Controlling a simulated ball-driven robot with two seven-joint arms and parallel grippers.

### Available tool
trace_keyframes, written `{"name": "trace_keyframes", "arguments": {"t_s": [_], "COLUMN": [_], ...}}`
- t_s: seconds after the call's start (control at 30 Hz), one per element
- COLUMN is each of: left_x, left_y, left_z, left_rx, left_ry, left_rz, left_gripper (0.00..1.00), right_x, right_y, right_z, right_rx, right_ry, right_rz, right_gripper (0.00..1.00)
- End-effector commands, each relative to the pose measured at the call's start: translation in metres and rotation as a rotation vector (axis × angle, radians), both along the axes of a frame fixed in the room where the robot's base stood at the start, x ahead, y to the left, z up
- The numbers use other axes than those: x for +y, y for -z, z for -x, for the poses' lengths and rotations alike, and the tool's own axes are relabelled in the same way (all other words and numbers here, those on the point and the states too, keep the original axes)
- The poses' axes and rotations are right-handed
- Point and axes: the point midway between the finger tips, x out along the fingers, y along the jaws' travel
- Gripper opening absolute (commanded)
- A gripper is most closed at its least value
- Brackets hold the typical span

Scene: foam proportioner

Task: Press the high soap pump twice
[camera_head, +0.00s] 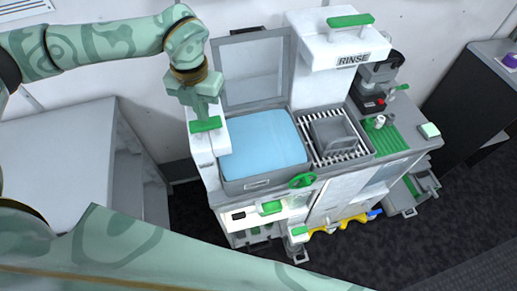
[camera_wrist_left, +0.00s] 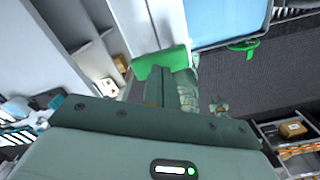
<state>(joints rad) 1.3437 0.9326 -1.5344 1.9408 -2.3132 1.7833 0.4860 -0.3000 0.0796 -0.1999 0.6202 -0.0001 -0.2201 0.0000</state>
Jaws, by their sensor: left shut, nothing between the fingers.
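The soap pump is a white column (camera_head: 203,146) with a green press pad (camera_head: 205,125) on top, at the left side of the blue-filled basin. The green pad also shows in the left wrist view (camera_wrist_left: 160,62), just beyond the fingers. My left gripper (camera_head: 204,108) points down over the pad with its fingers shut and empty. The fingertips are at or very close to the pad; I cannot tell whether they touch it. The gripper also shows in the left wrist view (camera_wrist_left: 172,92). My right gripper is not in view.
The blue basin (camera_head: 247,184) has a raised grey lid behind it. A rinse unit (camera_head: 338,48) with a green handle stands at the back, beside a slatted rack. A green valve wheel (camera_head: 302,181) sticks out in front. A pale cabinet (camera_head: 62,150) stands at the left.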

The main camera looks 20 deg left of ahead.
Motion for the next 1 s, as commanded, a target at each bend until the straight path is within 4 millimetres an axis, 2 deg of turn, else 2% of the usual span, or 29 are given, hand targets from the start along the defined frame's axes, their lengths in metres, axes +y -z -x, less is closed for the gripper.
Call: {"name": "trace_keyframes", "arguments": {"t_s": [1.0], "left_x": [0.000], "left_y": [0.038], "left_z": [0.001], "left_rx": [0.003], "left_ry": [0.001], "left_rz": [0.000], "left_gripper": [0.00], "right_x": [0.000], "right_y": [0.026], "right_z": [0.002], "right_rx": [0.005], "right_ry": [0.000], "right_rz": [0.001], "right_gripper": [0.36]}}
